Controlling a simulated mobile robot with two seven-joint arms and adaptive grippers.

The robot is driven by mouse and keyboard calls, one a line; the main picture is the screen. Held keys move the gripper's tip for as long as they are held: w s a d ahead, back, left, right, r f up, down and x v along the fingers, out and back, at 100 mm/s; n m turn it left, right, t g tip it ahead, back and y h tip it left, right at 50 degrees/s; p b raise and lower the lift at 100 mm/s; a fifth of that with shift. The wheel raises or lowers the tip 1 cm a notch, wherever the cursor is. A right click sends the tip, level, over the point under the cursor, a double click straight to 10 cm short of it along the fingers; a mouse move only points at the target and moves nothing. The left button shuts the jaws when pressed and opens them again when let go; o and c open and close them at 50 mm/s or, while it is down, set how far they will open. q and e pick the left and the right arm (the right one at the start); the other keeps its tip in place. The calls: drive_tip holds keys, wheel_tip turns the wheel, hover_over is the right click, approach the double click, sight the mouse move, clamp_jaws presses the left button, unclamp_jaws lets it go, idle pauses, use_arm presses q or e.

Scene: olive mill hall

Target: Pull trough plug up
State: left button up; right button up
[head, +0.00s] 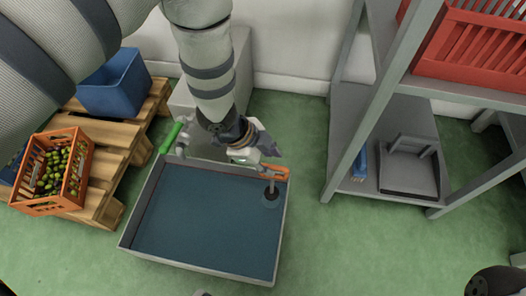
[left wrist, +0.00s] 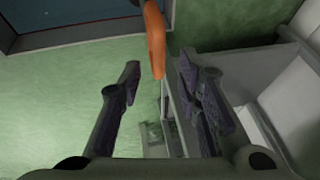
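The trough (head: 140,222) is a shallow grey basin with a dark blue surface inside. The plug (head: 271,193) is at its far right corner, with a thin upright stem. An orange handle (head: 277,172) lies at the top of the stem, by the far rim. My left gripper (head: 262,148) is over that far rim, beside the handle. In the left wrist view the gripper (left wrist: 158,75) has its two dark fingers apart, and the orange handle (left wrist: 155,38) reaches between the tips with gaps on both sides. My right gripper is not clearly seen.
A green handle (head: 170,137) is at the trough's far left corner. Pallets (head: 113,140) with an orange crate of olives (head: 77,198) and a blue bin (head: 115,85) stand left. A grey shelf rack (head: 350,165) stands right, with a red crate (head: 470,45). Green floor lies between trough and rack.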

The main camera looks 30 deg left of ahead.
use_arm(q)
drive_tip(key=v, duration=1)
drive_tip(key=shift+r, duration=0.25)
drive_tip(key=shift+s, duration=0.15)
